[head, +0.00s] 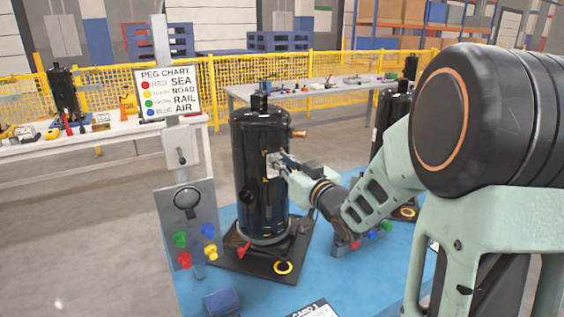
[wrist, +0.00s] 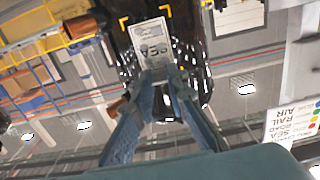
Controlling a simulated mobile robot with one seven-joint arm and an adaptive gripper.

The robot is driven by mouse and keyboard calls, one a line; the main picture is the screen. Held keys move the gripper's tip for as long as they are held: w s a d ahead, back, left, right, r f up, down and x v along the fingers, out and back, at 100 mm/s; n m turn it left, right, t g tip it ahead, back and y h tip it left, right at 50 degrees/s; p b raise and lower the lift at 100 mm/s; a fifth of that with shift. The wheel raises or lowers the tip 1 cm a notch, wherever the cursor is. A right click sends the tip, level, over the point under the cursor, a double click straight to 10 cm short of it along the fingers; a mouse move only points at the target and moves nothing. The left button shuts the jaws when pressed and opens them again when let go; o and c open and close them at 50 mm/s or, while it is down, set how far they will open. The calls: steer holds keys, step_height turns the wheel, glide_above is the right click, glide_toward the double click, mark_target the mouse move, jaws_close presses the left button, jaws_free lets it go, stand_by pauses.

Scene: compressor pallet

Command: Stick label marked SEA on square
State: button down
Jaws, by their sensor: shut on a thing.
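The label marked SEA (wrist: 152,42) is a white card, upside down in the wrist view, between my gripper's fingertips. My gripper (wrist: 160,76) is shut on its near end; the head view shows my gripper (head: 281,163) at the side of the black compressor (head: 258,198). The label also shows small and pale in the head view (head: 272,165). Yellow corner marks (wrist: 125,21) of the square show on the compressor just beyond the label, which covers part of the square. I cannot tell whether the label touches the surface.
The compressor stands upright on a dark base plate (head: 225,259) on a blue surface (head: 338,283). A copper-coloured stub (head: 299,133) sticks out above my gripper. A post panel with coloured pegs (head: 187,240) stands at left, below the peg chart (head: 168,92). Another compressor (head: 388,112) stands behind my arm.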

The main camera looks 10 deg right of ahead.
steer(key=c, duration=1.8)
jaws_free()
